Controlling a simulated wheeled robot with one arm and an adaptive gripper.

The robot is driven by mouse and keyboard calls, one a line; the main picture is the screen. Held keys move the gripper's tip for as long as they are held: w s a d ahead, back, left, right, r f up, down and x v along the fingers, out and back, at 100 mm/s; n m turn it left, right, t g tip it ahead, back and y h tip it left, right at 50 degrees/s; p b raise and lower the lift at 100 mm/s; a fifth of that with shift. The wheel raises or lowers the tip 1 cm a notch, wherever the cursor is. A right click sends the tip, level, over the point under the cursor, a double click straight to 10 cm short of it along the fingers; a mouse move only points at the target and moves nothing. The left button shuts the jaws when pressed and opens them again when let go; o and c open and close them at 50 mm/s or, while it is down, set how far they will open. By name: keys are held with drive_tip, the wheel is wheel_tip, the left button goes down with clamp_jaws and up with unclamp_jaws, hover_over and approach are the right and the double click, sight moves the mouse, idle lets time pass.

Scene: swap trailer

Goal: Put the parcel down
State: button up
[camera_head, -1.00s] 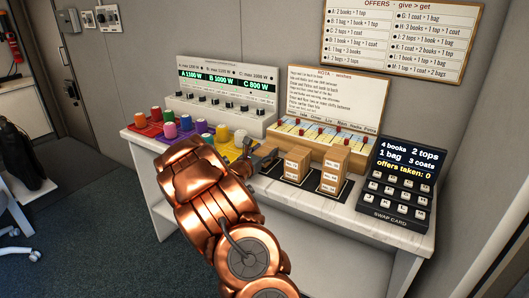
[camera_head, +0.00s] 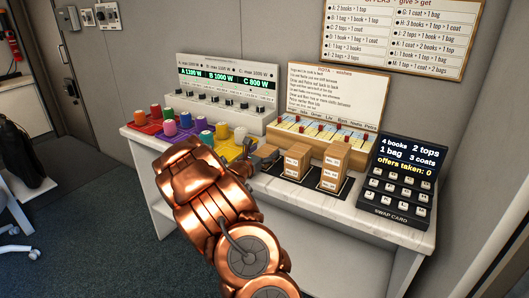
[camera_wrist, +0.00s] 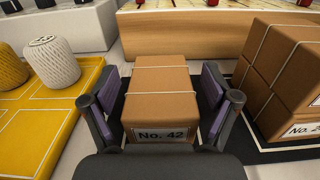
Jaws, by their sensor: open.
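The parcel (camera_wrist: 162,93) is a brown carton tied with pale string and labelled No. 42. In the wrist view it stands upright between the two fingers of my gripper (camera_wrist: 160,105). The fingers are open, one on each side of it, with a narrow gap showing beside them. In the head view my gripper (camera_head: 264,159) is low over the counter, just left of the left carton stack (camera_head: 296,164).
More stacked cartons (camera_wrist: 283,84) stand close on the right, on a black mat (camera_wrist: 262,150). A yellow tray (camera_wrist: 35,125) with woven spools is on the left. A wooden rota stand (camera_head: 320,149) rises behind. A swap-card keypad (camera_head: 403,183) stands at the right end of the counter.

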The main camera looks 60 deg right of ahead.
drive_tip(key=shift+r+p, duration=0.5)
drive_tip(key=shift+r, duration=0.2)
drive_tip(key=a+b, duration=0.1)
drive_tip(key=a, duration=1.1)
drive_tip(key=shift+s, duration=0.25)
drive_tip(key=shift+f, duration=0.1)
